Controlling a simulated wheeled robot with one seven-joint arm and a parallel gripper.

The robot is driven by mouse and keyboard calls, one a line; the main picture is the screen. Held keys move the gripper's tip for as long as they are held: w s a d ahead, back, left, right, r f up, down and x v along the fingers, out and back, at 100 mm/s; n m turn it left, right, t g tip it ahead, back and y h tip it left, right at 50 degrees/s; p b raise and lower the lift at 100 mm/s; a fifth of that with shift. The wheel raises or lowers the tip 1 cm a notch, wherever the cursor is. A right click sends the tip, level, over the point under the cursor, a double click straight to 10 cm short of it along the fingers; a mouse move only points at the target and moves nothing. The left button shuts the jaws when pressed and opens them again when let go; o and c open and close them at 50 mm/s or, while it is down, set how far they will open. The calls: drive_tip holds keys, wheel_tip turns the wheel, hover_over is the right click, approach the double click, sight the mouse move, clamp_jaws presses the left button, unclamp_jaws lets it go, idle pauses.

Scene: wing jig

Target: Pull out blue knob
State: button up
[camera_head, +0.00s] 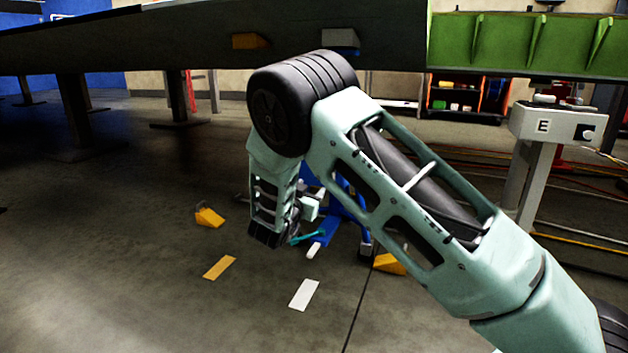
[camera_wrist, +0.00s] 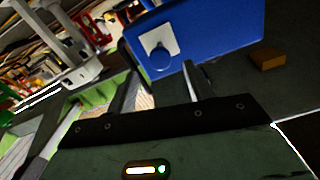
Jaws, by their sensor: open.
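In the wrist view, a round blue knob (camera_wrist: 161,57) sits on a white plate (camera_wrist: 148,42) fixed to a blue panel (camera_wrist: 222,42). My gripper (camera_wrist: 163,80) is open, with one finger low on each side of the knob in the picture. The fingers look apart from the knob, and nothing shows between them. How far off the knob is I cannot tell. In the head view, my arm bends down in the middle and hides most of the blue equipment (camera_head: 326,232) behind it. The knob cannot be made out there.
A dark wing panel (camera_head: 180,40) spans above my arm, with an orange block (camera_head: 250,41) and a grey block (camera_head: 341,39) on its edge. Yellow chocks (camera_head: 210,217) lie on the floor.

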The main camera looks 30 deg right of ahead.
drive_tip(key=p+v, duration=0.4)
drive_tip(key=v, duration=0.8)
drive_tip(key=shift+s+a, duration=0.25)
drive_tip(key=shift+s, duration=0.05)
